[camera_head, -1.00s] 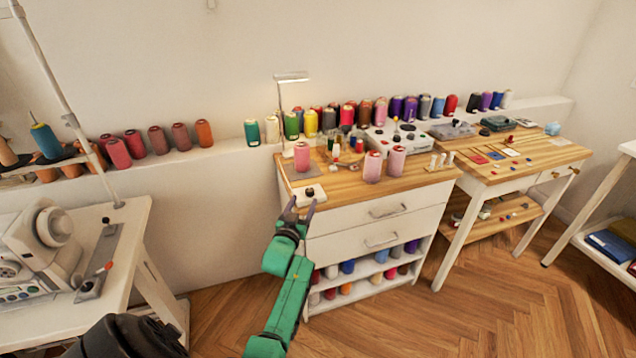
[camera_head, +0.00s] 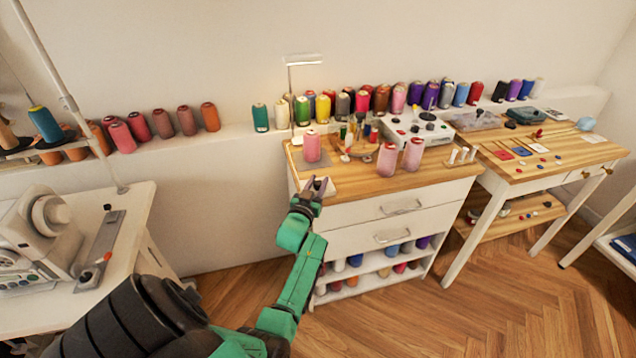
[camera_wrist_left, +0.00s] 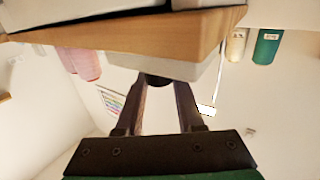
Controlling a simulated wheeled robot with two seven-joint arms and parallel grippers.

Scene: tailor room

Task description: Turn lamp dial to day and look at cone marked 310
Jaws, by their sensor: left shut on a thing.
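The lamp's lit bar head (camera_head: 303,59) hangs over the left end of the wooden-topped cabinet (camera_head: 455,173). Its small white base (camera_head: 331,189) is at the front left edge. My left gripper (camera_head: 316,184) is at this base. In the left wrist view its fingers (camera_wrist_left: 160,90) are shut on a dark round dial (camera_wrist_left: 157,79) on the white base, which mostly hides it. A pink cone (camera_head: 312,147) stands on a mat under the lamp. Two more pink cones (camera_head: 387,158) (camera_head: 413,153) stand to its right. Their labels are too small to read. My right gripper is out of view.
Several thread cones line the wall ledge (camera_head: 235,145). A white device with knobs (camera_head: 411,128) and small white tubes (camera_head: 461,156) stand on the cabinet top. A sewing machine table (camera_head: 130,215) is at left. Open wood floor (camera_head: 420,310) lies in front.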

